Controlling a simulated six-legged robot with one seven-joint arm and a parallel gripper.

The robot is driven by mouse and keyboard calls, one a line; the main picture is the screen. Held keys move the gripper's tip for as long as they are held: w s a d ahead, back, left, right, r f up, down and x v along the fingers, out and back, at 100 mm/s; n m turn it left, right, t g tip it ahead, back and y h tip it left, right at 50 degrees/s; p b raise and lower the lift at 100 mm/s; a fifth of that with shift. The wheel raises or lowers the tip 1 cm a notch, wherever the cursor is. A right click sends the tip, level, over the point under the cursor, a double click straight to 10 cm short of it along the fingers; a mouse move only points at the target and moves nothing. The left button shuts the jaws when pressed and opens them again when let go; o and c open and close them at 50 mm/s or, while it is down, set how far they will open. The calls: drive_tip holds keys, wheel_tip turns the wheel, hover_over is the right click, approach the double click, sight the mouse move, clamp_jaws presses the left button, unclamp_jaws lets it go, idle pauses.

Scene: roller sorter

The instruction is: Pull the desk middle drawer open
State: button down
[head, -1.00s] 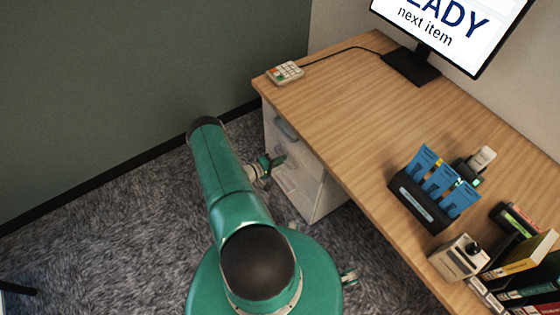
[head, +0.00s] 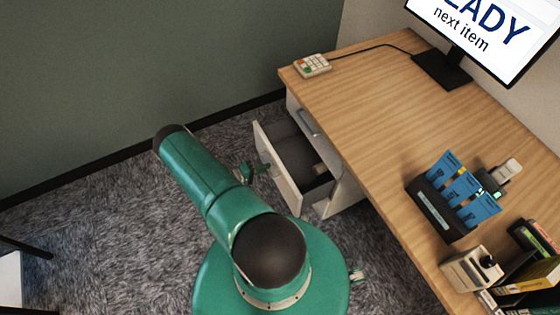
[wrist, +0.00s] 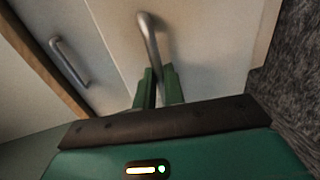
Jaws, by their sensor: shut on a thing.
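The white desk pedestal has its middle drawer (head: 278,170) pulled well out, with its dark inside showing from above. My gripper (head: 262,170) is at the outer side of the drawer front. In the wrist view my gripper (wrist: 159,88) is shut on the grey bar handle (wrist: 149,38) of the pale drawer front (wrist: 205,50). The closed drawer above has its own handle (head: 309,124). A second bar handle (wrist: 70,63) shows at the left of the wrist view. The fingertips are partly hidden by the handle and small in the head view.
Clear grey carpet (head: 110,215) lies left of the drawer, up to the green wall (head: 150,60).

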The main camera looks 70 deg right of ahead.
drive_tip(key=f+v, duration=0.2)
drive_tip(key=v, duration=1)
drive_tip(key=shift+w+f, duration=0.15)
drive_tip(key=shift+f, duration=0.05)
drive_tip(key=shift+a, duration=0.1)
drive_tip(key=c, duration=1.5)
unclamp_jaws()
drive_tip(key=v, duration=1.4)
